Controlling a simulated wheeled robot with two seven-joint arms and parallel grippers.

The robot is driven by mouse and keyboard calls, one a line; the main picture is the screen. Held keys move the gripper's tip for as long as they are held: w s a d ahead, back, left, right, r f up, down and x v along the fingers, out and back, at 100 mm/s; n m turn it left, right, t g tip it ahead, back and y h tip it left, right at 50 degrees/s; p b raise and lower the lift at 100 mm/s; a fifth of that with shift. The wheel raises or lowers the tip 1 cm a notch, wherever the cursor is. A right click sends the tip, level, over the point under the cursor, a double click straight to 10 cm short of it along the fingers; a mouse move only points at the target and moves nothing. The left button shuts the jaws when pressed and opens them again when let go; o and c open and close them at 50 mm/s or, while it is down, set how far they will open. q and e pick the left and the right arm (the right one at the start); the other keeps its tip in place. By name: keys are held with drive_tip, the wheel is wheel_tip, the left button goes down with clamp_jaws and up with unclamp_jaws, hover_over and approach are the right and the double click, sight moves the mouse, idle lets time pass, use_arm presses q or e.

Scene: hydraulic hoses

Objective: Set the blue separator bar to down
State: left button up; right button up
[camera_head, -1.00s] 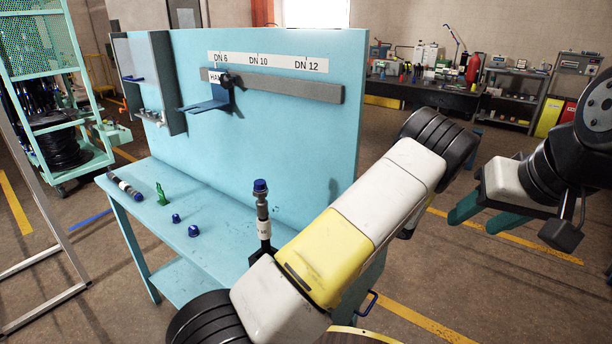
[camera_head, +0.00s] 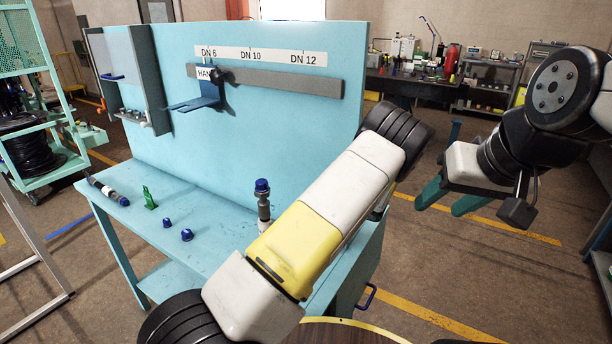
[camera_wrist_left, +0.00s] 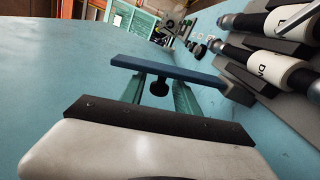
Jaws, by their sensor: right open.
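In the left wrist view a dark blue bar (camera_wrist_left: 170,69) lies across the picture, its right end near grey blocks. I take it for the separator bar. My left gripper (camera_wrist_left: 160,92) reaches toward it with two green fingers apart, and a black knob shows between them. Whether the fingertips touch the bar, I cannot tell. The left gripper does not show in the head view; only its white and yellow arm does. My right gripper (camera_head: 456,202) is open and empty at the right, away from the bench.
A turquoise panel (camera_head: 290,120) stands behind the bench (camera_head: 215,215). A blue bracket (camera_head: 205,98) sits on its grey rail near DN 6. A capped hose (camera_head: 263,205) stands upright by my left arm. Labelled hoses (camera_wrist_left: 265,65) lie right in the left wrist view.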

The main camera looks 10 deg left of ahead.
use_arm(q)
clamp_jaws()
idle(1.2)
